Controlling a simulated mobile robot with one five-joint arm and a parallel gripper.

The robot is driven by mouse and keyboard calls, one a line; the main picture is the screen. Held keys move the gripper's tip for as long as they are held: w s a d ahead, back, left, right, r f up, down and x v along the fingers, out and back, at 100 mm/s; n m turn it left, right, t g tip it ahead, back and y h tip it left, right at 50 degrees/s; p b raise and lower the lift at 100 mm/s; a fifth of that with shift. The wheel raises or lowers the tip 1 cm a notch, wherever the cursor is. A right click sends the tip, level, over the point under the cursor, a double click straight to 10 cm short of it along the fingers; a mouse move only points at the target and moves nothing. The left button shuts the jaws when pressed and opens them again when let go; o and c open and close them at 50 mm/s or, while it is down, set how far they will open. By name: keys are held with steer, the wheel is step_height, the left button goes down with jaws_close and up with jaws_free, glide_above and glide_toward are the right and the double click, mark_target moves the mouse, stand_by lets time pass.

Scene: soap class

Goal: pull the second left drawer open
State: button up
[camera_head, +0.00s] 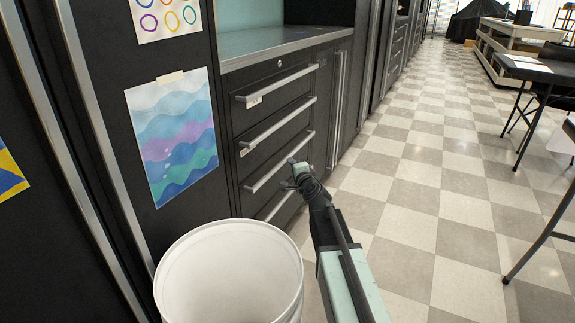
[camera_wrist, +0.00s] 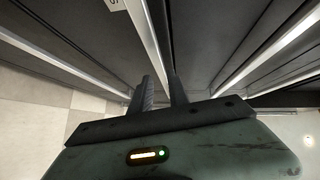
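The drawer cabinet (camera_head: 285,110) has several stacked dark drawers with long silver bar handles, and all look closed. The second handle from the top (camera_head: 278,123) is clear of my gripper. Which drawer the task means by second left is unclear.
A white round bin (camera_head: 230,265) stands close in front, left of my arm. Tall dark cabinet doors with a wave painting (camera_head: 172,135) are at the left. The checkered floor (camera_head: 410,200) to the right is open, with tables (camera_head: 530,70) farther off.

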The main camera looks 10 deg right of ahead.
mark_target(286, 158)
steer(key=w, duration=0.5)
steer(key=w+a+f+b, duration=0.1)
steer(key=w, duration=0.1)
steer(key=shift+w+a, duration=0.1)
steer(key=shift+w, duration=0.1)
jaws_close()
stand_by(1.0)
